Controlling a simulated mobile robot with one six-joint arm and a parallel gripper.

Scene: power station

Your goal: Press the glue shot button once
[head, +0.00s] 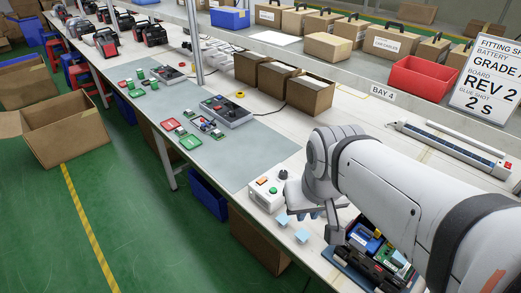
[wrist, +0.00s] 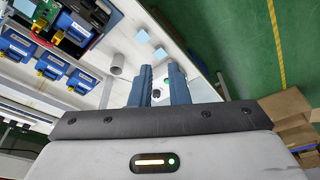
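A white control box (head: 268,192) sits near the front edge of the workbench, in the middle of the head view. On its top are an orange switch (head: 262,181), a green button (head: 273,190) and a black knob (head: 283,174). No label naming the glue shot button is legible. My gripper (head: 308,214) is just right of the box, partly covered by my arm. In the wrist view my gripper's two blue fingers (wrist: 162,72) stand a little apart with nothing held. A dark round part (wrist: 156,93) on a white surface shows between them.
Two light blue pads (head: 302,235) lie on the bench near the box. A tray of blue and green parts (head: 368,245) is by my arm. Three brown boxes (head: 310,95) stand behind. A sign (head: 489,80) reads "2 S". The grey mat (head: 245,155) has free room.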

